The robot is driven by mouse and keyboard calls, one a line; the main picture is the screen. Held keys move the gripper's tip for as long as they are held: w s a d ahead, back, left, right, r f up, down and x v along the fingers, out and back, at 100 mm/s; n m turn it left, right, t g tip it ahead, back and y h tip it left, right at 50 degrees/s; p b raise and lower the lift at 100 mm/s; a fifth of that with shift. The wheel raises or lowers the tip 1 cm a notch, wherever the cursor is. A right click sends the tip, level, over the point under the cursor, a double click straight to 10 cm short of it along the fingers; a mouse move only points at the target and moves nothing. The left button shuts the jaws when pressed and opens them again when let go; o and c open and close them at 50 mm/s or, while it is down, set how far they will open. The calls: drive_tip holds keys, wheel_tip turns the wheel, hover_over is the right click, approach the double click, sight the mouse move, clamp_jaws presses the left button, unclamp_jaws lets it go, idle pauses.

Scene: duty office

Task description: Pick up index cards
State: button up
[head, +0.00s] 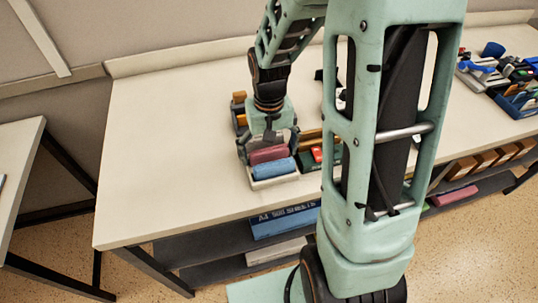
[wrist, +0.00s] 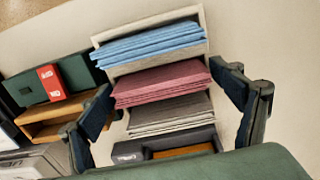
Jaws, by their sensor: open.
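Stacks of thin, card-like sheets sit in a pale tray (head: 283,182) on the counter. In the wrist view there is a blue stack (wrist: 150,45), a maroon stack (wrist: 163,84) and a grey-brown stack (wrist: 170,112). No label shows which are the index cards. The blue stack (head: 274,169) and maroon stack (head: 268,154) also show in the head view. My gripper (head: 270,137) is right over the tray, pointing down. In the wrist view my gripper (wrist: 164,83) is open, its fingers on either side of the maroon stack. Whether they touch anything is unclear.
A dark green box with a red pack (wrist: 51,83) and a wooden tray (wrist: 58,118) stand close to the left finger in the wrist view. Bins of tools (head: 510,98) stand at the far right of the counter (head: 160,150). The counter's left part is clear.

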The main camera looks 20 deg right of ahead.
drive_tip(key=shift+c, duration=0.6)
drive_tip(key=c, duration=0.9)
drive_tip(key=shift+o, duration=0.2)
drive_tip(key=shift+r, duration=0.1)
drive_tip(key=shift+r+p, duration=0.8)
drive_tip(key=shift+r, duration=0.1)
drive_tip(key=s+d+r+p, duration=0.6)
drive_tip(key=s+d+r, duration=0.1)
drive_tip(key=d+r, duration=0.45)
drive_tip(key=w+d+f+b, duration=0.2)
drive_tip(key=w+b, duration=0.6)
drive_tip(key=w, duration=0.1)
drive_tip(key=shift+d+b, duration=0.3)
drive_tip(key=shift+d, duration=0.1)
